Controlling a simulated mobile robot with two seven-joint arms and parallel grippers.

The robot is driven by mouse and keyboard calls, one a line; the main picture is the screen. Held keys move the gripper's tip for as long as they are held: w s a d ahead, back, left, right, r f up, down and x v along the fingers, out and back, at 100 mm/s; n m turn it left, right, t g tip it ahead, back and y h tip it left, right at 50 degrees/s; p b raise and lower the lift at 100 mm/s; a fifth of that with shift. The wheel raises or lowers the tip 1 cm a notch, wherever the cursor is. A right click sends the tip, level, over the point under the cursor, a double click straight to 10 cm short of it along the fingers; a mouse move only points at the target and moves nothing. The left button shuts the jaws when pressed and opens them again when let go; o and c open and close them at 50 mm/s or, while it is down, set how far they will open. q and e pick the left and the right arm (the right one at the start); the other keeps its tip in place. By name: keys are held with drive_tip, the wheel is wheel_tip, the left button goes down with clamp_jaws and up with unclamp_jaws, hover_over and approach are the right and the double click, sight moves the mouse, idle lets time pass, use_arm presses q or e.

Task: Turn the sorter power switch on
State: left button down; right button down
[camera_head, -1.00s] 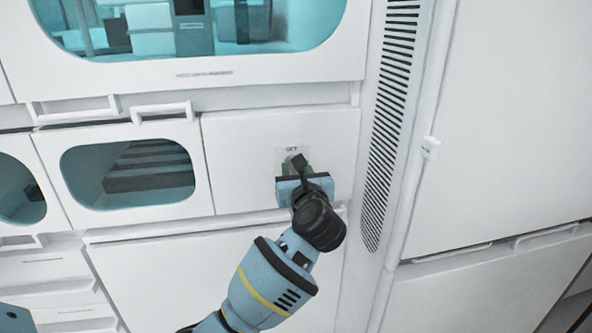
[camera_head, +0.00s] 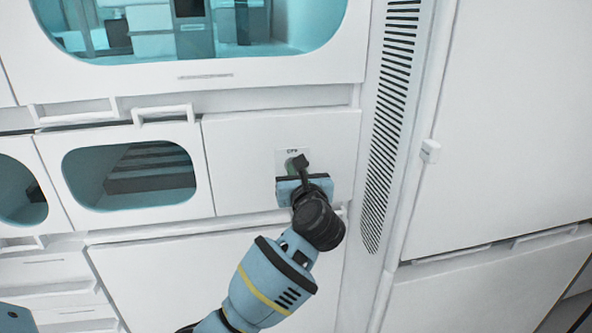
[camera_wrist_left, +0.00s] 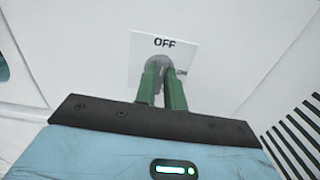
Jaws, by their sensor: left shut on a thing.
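The power switch is a grey rounded knob (camera_wrist_left: 157,61) on a white plate (camera_wrist_left: 180,52) marked "OFF" above and "ON" to its lower right. In the head view the plate (camera_head: 281,153) is on a white panel, and the knob is mostly hidden by my gripper. My left gripper (camera_wrist_left: 162,84) has its two green fingers close together at the plate, shut on the switch knob. It also shows in the head view (camera_head: 294,167), reaching up from below. The knob's exact angle is hard to tell. My right gripper is not in view.
A vertical slotted vent (camera_head: 392,120) runs to the right of the panel. A ledge (camera_head: 180,228) lies under the panel. Windowed compartments with handles (camera_head: 163,113) are to the left, and a large window (camera_head: 120,45) is above.

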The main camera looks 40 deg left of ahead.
use_arm(q)
drive_tip(key=shift+w+d+f+m+p, duration=0.1)
drive_tip(key=shift+d+f+m+p, duration=0.05)
drive_tip(key=shift+m+p, duration=4.2)
drive_tip(key=shift+w+d+f+m+p, duration=0.1)
drive_tip(key=shift+m+p, duration=4)
drive_tip(key=shift+m, duration=0.45)
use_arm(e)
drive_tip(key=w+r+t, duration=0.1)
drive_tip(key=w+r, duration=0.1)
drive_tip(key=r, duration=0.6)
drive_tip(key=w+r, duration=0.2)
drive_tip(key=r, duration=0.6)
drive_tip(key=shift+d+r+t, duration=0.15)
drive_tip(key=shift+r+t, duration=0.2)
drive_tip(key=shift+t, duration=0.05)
use_arm(q)
drive_tip(key=c, duration=1.5)
unclamp_jaws()
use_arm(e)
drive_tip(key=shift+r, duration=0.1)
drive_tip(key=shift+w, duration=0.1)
